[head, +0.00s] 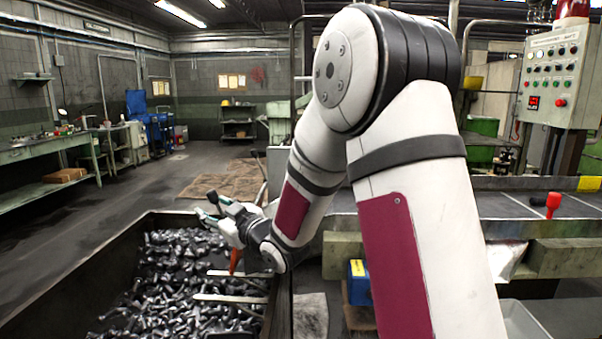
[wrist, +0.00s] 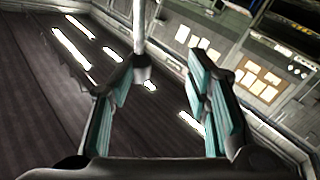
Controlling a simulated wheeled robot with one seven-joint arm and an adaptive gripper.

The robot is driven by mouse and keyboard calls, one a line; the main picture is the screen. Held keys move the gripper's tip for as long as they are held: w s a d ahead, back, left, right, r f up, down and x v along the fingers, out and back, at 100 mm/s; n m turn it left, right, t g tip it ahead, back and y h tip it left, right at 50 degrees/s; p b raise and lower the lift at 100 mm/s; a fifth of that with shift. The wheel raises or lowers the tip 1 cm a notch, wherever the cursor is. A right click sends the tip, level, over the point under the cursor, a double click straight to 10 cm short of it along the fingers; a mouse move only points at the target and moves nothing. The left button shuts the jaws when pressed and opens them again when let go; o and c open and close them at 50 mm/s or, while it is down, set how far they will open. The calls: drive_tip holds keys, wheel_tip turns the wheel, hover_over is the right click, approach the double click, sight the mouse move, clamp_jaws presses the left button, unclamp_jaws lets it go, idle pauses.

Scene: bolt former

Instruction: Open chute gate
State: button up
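My gripper (head: 208,205) is open above the metal bin in the head view, with its teal-padded fingers pointing left and up. In the wrist view its two fingers (wrist: 165,75) stand apart. A grey rod (wrist: 139,30) with a thicker end shows between them; I cannot tell whether it touches either finger or what it belongs to. An orange-red piece (head: 235,261) shows just below my gripper, partly hidden. I cannot make out the chute gate for certain; my arm hides much of the middle of the head view.
The bin (head: 62,292) holds many dark bolts, with pale bars (head: 230,299) across its right side. A conveyor with a red knob (head: 553,201) and a control panel (head: 553,78) stand at right. A workbench (head: 40,150) lines the left wall. The floor behind the bin is open.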

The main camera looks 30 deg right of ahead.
drive_tip(key=s+r+m+g+h+p, duration=0.2)
drive_tip(key=s+r+p, duration=0.2)
drive_tip(key=s, duration=0.6)
drive_tip(key=s+d+r+m+g+h+p, duration=0.1)
drive_tip(key=s+r+p, duration=0.4)
drive_tip(key=s, duration=0.6)
drive_tip(key=s+d+r+m+g+h+p, duration=0.1)
drive_tip(key=s+r+g+p, duration=0.4)
drive_tip(key=s, duration=0.6)
drive_tip(key=shift+s+d+r+m+h, duration=0.15)
drive_tip(key=shift+d+r+m+h, duration=0.1)
drive_tip(key=shift+r+m+h, duration=0.75)
drive_tip(key=shift+r, duration=0.15)
